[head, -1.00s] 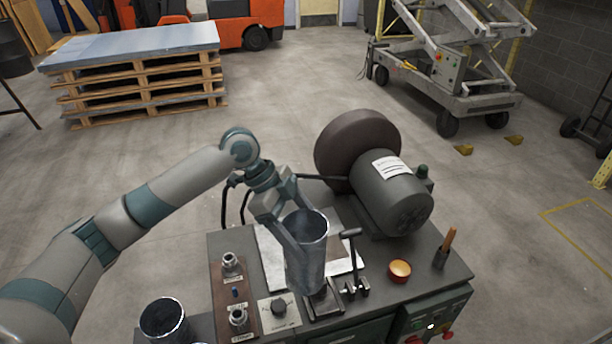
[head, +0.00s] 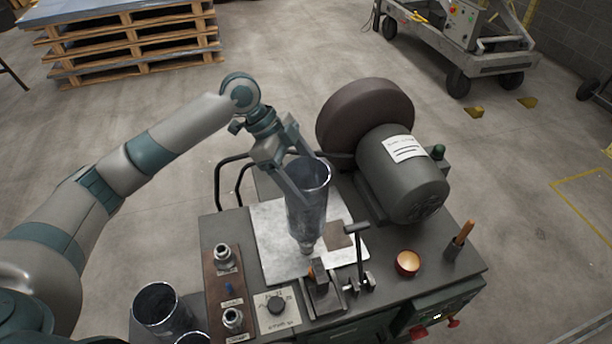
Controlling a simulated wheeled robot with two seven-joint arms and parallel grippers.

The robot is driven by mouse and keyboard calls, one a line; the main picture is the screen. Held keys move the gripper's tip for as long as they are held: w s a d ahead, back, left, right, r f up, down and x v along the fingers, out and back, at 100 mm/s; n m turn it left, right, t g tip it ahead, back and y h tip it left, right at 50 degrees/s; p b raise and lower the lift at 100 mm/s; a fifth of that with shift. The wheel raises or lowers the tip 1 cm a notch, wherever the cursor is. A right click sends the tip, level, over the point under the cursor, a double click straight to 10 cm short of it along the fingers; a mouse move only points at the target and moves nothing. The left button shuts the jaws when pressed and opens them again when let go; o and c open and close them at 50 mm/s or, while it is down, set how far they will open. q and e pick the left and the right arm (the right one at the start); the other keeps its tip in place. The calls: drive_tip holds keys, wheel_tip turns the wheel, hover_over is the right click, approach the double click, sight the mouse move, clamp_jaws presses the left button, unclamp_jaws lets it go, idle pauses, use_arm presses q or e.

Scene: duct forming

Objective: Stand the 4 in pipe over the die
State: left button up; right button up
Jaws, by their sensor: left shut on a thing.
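The metal pipe (head: 309,207) is a grey, open-topped cylinder, held nearly upright over the bench. My left gripper (head: 300,190) is shut on the side of the pipe, coming from behind and to the left. My right gripper is not in view.
Two similar fittings stand on a brown board (head: 212,288) at the left of the bench. Open pipes (head: 160,308) stand at lower left. A clamp with a T-handle (head: 358,255) is close right of the pipe. A motor with a wheel (head: 400,170) stands behind, right.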

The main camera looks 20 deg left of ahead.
use_arm(q)
wheel_tip(320, 180, down, 10)
drive_tip(key=b, duration=0.5)
drive_tip(key=shift+f, duration=0.2)
idle(0.7)
drive_tip(key=shift+f, duration=0.3)
idle(0.7)
drive_tip(key=o, duration=1.7)
